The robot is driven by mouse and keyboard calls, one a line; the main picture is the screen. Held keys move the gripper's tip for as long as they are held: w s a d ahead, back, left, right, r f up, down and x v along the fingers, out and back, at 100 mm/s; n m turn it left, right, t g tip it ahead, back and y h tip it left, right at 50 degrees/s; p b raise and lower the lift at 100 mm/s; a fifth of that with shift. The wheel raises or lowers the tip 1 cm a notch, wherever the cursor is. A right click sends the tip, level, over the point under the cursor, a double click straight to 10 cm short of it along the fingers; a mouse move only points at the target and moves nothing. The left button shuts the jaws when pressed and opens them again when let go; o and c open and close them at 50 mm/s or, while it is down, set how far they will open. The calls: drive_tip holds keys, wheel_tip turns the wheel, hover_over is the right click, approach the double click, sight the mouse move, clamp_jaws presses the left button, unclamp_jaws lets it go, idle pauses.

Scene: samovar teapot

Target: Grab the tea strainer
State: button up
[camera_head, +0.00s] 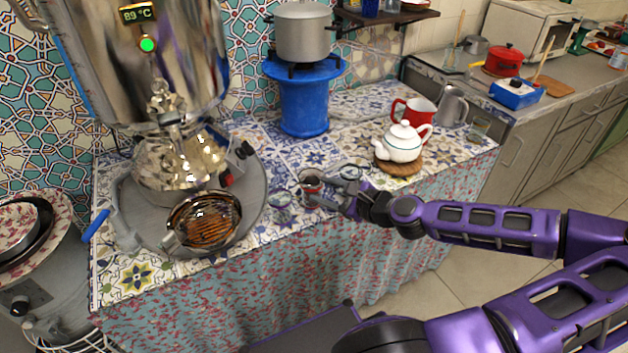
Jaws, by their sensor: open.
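My gripper (325,191) is open, low over the patterned tiled counter near its front edge. A small round item with a dark reddish inside (312,184) is at its fingertips; I cannot tell whether it is the tea strainer or a tea glass, or whether the fingers touch it. A small clear glass (281,207) stands just left of the gripper. Another small clear glass-like item (351,172) is just behind it. No tea strainer can be made out for certain at this size.
A blue stand (303,100) with a pot (303,32) is behind. A white teapot (403,142) and red mug (420,109) stand to the right.

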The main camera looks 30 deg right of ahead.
drive_tip(key=shift+b+x, duration=0.45)
drive_tip(key=shift+x, duration=2.25)
drive_tip(key=shift+a+r, duration=0.1)
drive_tip(key=shift+a, duration=0.05)
clamp_jaws()
